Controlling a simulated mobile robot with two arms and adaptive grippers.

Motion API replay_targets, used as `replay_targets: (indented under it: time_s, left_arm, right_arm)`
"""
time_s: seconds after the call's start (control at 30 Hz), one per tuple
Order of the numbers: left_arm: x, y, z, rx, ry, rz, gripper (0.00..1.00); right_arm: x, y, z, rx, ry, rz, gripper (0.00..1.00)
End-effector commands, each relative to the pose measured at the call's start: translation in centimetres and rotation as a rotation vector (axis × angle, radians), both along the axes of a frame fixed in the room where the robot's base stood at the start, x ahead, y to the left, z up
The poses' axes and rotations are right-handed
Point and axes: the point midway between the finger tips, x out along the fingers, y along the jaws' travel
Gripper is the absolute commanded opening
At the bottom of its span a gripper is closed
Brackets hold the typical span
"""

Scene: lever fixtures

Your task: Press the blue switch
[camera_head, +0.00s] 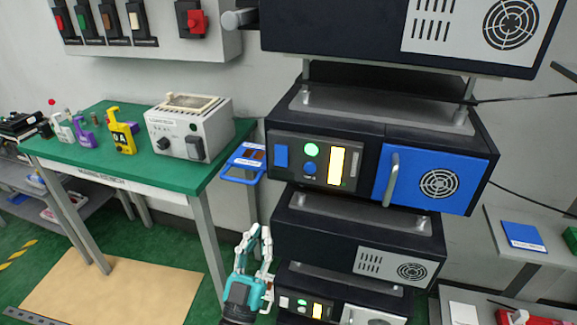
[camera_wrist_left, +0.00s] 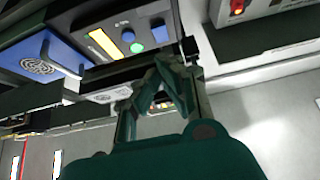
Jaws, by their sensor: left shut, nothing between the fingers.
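The black unit in the middle of the stack has a grey control panel (camera_head: 318,162). On the panel's left is a rectangular blue switch (camera_head: 281,156); a small round blue button (camera_head: 310,168) sits right of it, under a lit green button (camera_head: 311,149). In the left wrist view the panel appears upside down, with the blue switch (camera_wrist_left: 160,31) just above the fingers and the round blue button (camera_wrist_left: 128,37) left of it. My left gripper (camera_head: 260,231) is shut and empty, below and slightly left of the panel, apart from the switch. My right gripper is not in view.
The panel also has a lit yellow strip (camera_head: 336,164). Right of it is a blue door (camera_head: 437,183) with a grey handle. A green-topped table (camera_head: 105,160) with bottles and a grey box (camera_head: 188,128) stands left.

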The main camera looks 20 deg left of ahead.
Motion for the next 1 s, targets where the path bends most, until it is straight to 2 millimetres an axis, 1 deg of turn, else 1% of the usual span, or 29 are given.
replay_targets:
  time_s: [0.03,0.1,0.43,0.57,0.67,1.0]
  left_arm:
    - [-0.3,0.1,0.7,-0.002,-0.023,0.004,0.00]
    - [-0.5,0.2,1.4,-0.003,-0.041,0.007,0.00]
    - [-0.5,0.2,1.6,-0.003,-0.044,0.007,0.00]
    - [0.2,0.2,2.2,-0.003,-0.046,0.007,0.00]
    - [1.3,0.2,3.2,-0.003,-0.047,0.007,0.00]
    - [7.0,-0.1,7.6,-0.002,-0.045,0.006,0.00]
  right_arm:
    - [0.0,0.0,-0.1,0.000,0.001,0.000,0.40]
    - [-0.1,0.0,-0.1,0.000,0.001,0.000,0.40]
    - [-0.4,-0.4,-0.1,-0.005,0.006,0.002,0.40]
    - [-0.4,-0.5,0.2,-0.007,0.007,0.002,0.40]
    - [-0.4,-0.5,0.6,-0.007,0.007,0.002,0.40]
    - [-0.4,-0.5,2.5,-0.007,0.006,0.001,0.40]
